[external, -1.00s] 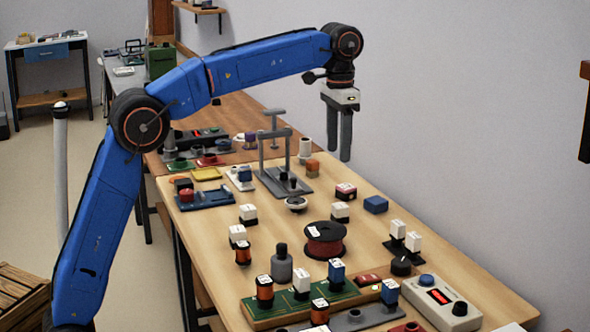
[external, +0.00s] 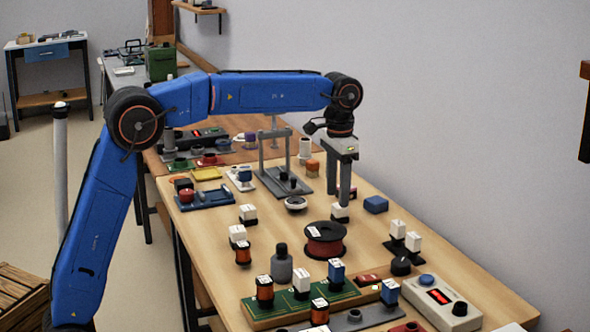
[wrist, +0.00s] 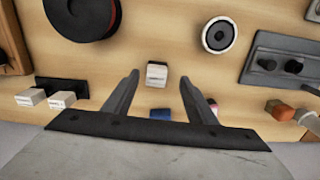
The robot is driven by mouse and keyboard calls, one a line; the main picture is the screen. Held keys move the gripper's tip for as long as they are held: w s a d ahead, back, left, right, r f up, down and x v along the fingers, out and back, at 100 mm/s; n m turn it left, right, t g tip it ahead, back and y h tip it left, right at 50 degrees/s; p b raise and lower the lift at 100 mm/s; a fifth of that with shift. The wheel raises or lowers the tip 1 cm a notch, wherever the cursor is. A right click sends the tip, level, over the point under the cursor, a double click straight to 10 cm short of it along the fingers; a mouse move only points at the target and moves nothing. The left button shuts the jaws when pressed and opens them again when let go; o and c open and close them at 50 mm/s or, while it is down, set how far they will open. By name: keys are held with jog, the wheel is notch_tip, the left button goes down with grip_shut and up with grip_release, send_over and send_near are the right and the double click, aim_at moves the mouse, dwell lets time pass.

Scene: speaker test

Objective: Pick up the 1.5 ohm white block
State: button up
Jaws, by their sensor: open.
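A white block with a dark base (external: 340,212) stands on the wooden table, directly below my gripper (external: 339,192) in the external view. In the wrist view, this white block (wrist: 156,76) shows just beyond and between the fingertips of my gripper (wrist: 160,84). The fingers are apart and empty, pointing down. Other white blocks stand on the table: one (external: 248,212) to the left, one (external: 237,234) nearer, and a pair (external: 405,235) to the right. Their printed values are too small to read, so I cannot tell which is 1.5 ohm.
A red-and-black spool (external: 325,239) stands in front of the block. A blue block (external: 376,204) lies to its right and a round white-rimmed speaker (external: 296,203) to its left. A grey stand (external: 290,181) rises behind. A green board (external: 258,312) with several blocks fills the front.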

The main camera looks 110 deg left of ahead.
aim_at(338, 208)
jog(key=shift+w+d+f, duration=0.1)
jog(key=shift+d+f, duration=0.05)
jog(key=shift+f, duration=1.2)
jog(key=shift+w+d+f, duration=0.1)
jog(key=shift+f, duration=1.2)
jog(key=c, duration=1.2)
jog(key=shift+o, duration=0.2)
jog(key=shift+r, duration=0.15)
